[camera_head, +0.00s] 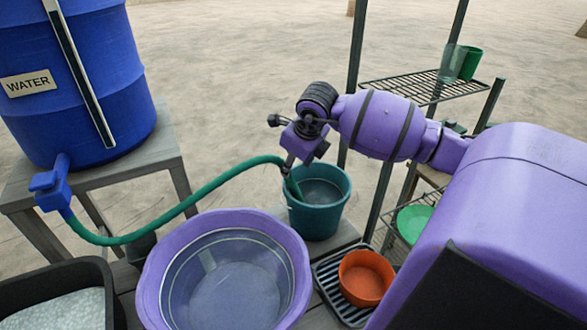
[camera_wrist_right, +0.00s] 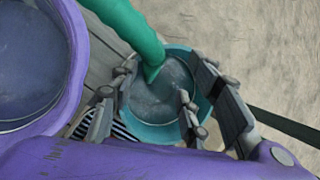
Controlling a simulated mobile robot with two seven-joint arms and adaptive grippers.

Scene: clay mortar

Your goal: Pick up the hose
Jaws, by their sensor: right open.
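My right gripper (camera_head: 290,168) is above the bucket, right at the hose's end part. In the right wrist view the hose (camera_wrist_right: 128,28) comes in from the top, and its end hangs over the bucket (camera_wrist_right: 155,103). The open fingers of my right gripper (camera_wrist_right: 160,95) spread on both sides of the bucket's opening, with the hose end near the left fingers. Whether they touch it is unclear. My left gripper is not in view.
The purple basin (camera_head: 152,285) stands in front of the bucket. An orange bowl (camera_head: 366,278) sits on a dark rack at its right. The blue barrel (camera_head: 75,80) stands on a grey stand (camera_head: 150,158). A metal shelf (camera_head: 412,88) is behind my right arm.

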